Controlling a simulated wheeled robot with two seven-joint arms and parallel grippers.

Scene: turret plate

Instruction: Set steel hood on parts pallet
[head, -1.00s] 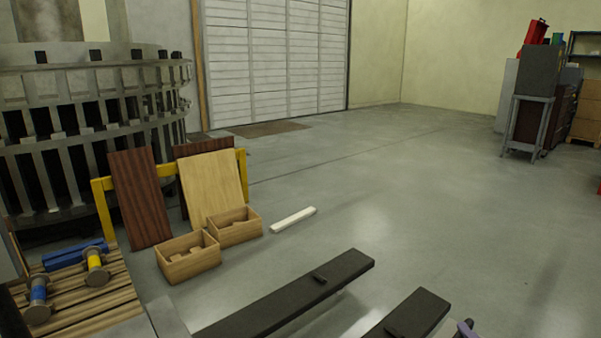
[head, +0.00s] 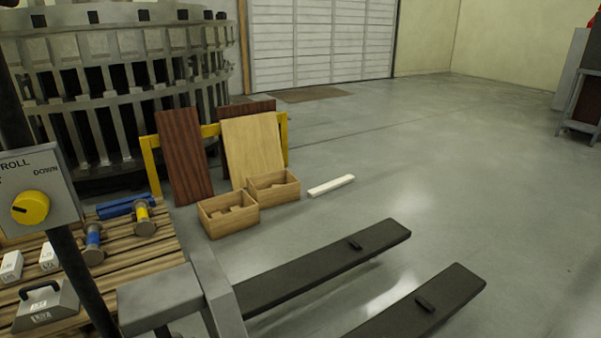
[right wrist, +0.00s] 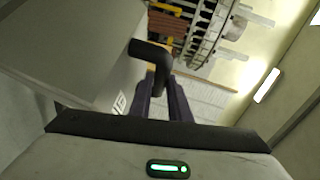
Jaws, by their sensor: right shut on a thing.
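The grey steel hood (right wrist: 85,45) shows at the left of the right wrist view, with a black bent handle (right wrist: 152,62) and a small white label. My right gripper (right wrist: 165,92), with dark purple fingers, is shut on that handle; the fingertips partly hide it. The hood in this grip is outside the head view. The slatted wooden parts pallet (head: 150,262) is at the lower left of the head view. My left gripper is in neither view.
The pallet bears blue and yellow spools (head: 144,222), blue bars (head: 122,206), white blocks (head: 11,266) and a grey handled block (head: 46,306). A control box (head: 38,188) on a dark post stands in front. Dark forks (head: 320,268) lie right; open floor lies beyond.

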